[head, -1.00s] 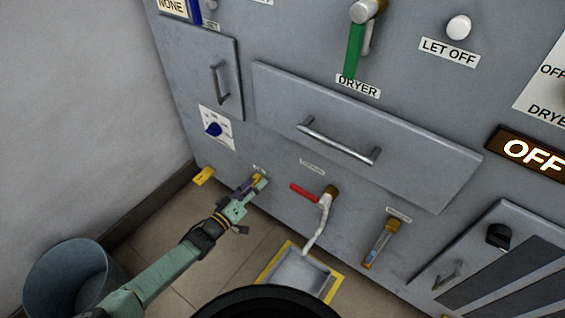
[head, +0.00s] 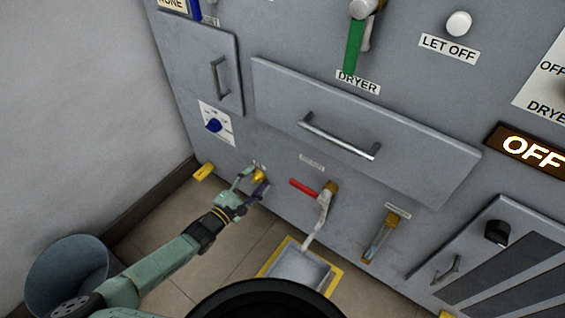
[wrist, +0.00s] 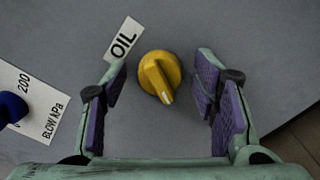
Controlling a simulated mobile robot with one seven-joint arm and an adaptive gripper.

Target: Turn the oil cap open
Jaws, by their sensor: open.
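The oil cap (wrist: 160,77) is a yellow round knob with a raised grip bar, on the grey panel beside a white OIL label (wrist: 123,41) in the wrist view. In the head view the cap (head: 259,174) shows low on the panel at the left. My gripper (wrist: 158,92) is open, with a purple-padded finger on each side of the cap and clear gaps between pads and cap. In the head view my gripper (head: 251,184) is right in front of the cap. I cannot tell how far the fingertips are from the panel.
A blue dial (head: 214,125) is up and left of the cap. A red-handled tap (head: 306,188) stands to the right above a drain tray (head: 298,268). A yellow block (head: 204,171) lies low at the left. A bucket (head: 68,272) stands on the floor.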

